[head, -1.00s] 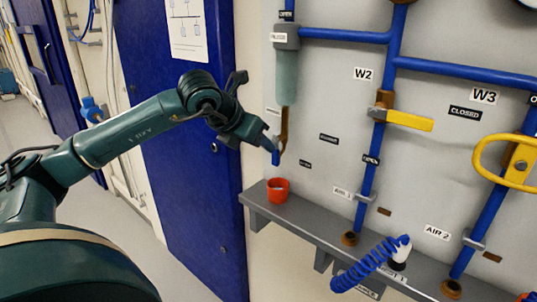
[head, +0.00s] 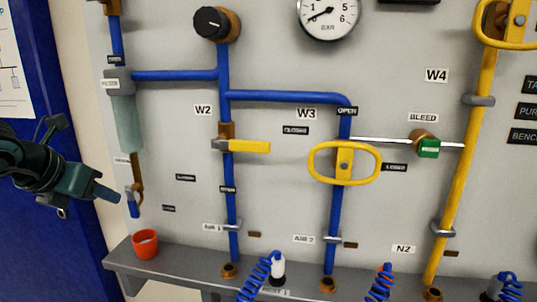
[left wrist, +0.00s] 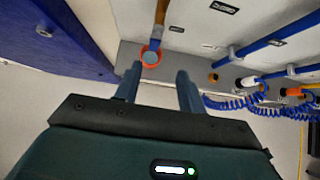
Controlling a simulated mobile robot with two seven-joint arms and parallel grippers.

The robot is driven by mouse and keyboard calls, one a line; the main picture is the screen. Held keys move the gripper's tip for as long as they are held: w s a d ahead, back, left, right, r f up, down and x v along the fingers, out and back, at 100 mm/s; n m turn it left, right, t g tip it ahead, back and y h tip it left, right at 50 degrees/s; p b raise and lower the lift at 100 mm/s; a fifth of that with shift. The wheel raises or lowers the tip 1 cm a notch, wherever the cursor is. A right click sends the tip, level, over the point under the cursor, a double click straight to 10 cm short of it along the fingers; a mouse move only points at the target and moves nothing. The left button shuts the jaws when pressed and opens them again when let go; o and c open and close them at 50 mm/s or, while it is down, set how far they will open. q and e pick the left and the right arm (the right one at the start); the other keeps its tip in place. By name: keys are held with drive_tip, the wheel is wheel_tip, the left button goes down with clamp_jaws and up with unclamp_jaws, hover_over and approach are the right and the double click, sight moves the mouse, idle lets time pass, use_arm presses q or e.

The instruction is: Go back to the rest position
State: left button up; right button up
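My left gripper (head: 88,200) is at the left edge of the head view, beside the lower end of the filter line. Its fingertips show left of the small drain fitting (head: 134,207), above and left of the red cup (head: 145,244). In the left wrist view, the two fingers of my left gripper (left wrist: 158,80) are apart with nothing between them. The red cup (left wrist: 151,57) shows just beyond the fingertips there. My right gripper is in neither view.
The wall panel carries blue pipes, a yellow lever (head: 248,146), a yellow oval handle (head: 344,163), a green valve (head: 429,148) and a gauge (head: 328,15). A grey ledge (head: 190,264) juts out below, with coiled blue hoses (head: 256,284). A blue door (head: 60,250) stands at left.

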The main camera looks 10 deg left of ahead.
use_arm(q)
drive_tip(key=s+d+f+n+h+p, duration=0.15)
drive_tip(key=d+f+n+h, duration=0.25)
drive_tip(key=d+h, duration=0.6)
drive_tip(key=s+d+f+n+h+p, duration=0.1)
drive_tip(key=d+f+n+h+p, duration=0.3)
drive_tip(key=d, duration=1)
wheel_tip(320, 180, down, 12)
drive_tip(key=s+a+f+n+t+y, duration=0.1)
drive_tip(key=s+a+n+t+y, duration=0.15)
drive_tip(key=n+t+y, duration=1.05)
drive_tip(key=s+d+f+n+g+h, duration=0.1)
drive_tip(key=s+d+f+n+g, duration=0.2)
drive_tip(key=s+f+n+g, duration=0.8)
wheel_tip(320, 180, down, 2)
drive_tip(key=shift+s+n+h, duration=0.25)
drive_tip(key=shift+n+h, duration=0.15)
drive_tip(key=shift+n, duration=0.4)
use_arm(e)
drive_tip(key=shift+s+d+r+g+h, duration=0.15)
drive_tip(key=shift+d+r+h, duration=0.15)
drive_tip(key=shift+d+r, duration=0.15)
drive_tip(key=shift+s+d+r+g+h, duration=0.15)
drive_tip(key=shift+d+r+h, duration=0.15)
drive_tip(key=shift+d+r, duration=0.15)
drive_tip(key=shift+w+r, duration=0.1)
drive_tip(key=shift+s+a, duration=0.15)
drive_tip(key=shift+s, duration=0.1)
